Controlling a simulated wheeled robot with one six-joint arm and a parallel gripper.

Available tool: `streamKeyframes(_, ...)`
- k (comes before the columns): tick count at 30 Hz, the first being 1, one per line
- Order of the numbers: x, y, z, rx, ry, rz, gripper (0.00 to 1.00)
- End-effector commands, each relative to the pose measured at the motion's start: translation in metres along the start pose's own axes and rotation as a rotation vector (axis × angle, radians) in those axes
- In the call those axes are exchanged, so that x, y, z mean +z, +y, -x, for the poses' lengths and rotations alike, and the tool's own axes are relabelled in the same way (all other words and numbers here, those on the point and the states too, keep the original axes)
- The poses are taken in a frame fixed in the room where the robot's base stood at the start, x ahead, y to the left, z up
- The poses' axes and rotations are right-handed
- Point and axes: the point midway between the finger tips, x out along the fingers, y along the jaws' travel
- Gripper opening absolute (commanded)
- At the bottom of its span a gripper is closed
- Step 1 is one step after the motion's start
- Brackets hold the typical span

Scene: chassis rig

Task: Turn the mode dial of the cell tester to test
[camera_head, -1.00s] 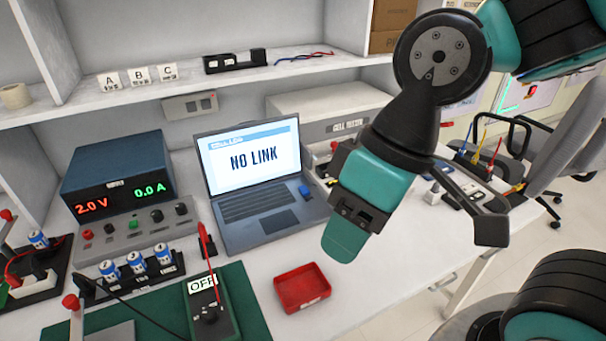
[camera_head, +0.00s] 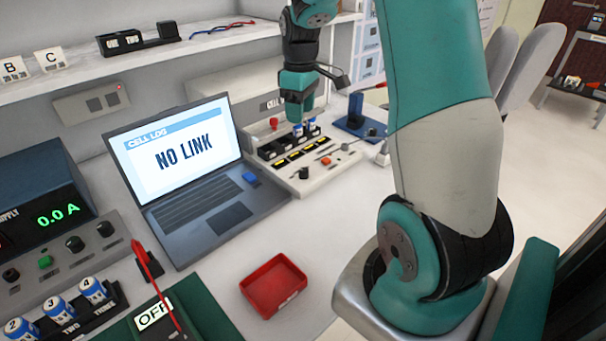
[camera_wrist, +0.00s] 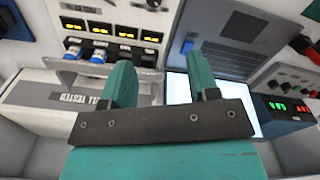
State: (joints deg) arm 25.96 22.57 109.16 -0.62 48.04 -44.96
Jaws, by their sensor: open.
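The cell tester (camera_head: 318,178) is a pale unit right of the laptop, with a row of small yellow displays, black cell slots and blue-and-white cells at its back. A black knob (camera_head: 304,173) at its front edge looks like the mode dial; its setting is too small to read. My gripper (camera_head: 297,115) points down over the back of the tester, behind the dial and apart from it. In the wrist view my gripper (camera_wrist: 160,75) has its two teal fingers spread with nothing between them. The tester's displays (camera_wrist: 100,28) and cells (camera_wrist: 97,55) appear upside down there.
The laptop (camera_head: 190,165) reading "NO LINK" stands left of the tester. A red tray (camera_head: 274,286) lies in front on the clear bench. A blue device (camera_head: 356,118) stands right of the tester. The shelf (camera_head: 160,62) runs above the back.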

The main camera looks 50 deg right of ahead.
Motion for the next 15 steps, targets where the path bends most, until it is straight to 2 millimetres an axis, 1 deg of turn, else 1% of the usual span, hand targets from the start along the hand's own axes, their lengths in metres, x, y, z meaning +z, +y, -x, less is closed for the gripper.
streamKeyframes(1, 0.003, 0.008, -0.007, 0.0, -0.007, -0.005, 0.55)
streamKeyframes(3, 0.005, 0.012, -0.013, 0.001, -0.011, -0.006, 0.55)
streamKeyframes(5, 0.005, 0.012, -0.02, 0.001, -0.012, -0.005, 0.55)
streamKeyframes(8, 0.005, 0.01, -0.038, -0.001, -0.013, -0.005, 0.55)
streamKeyframes(15, 0.006, 0.01, -0.094, -0.002, -0.012, -0.004, 0.55)
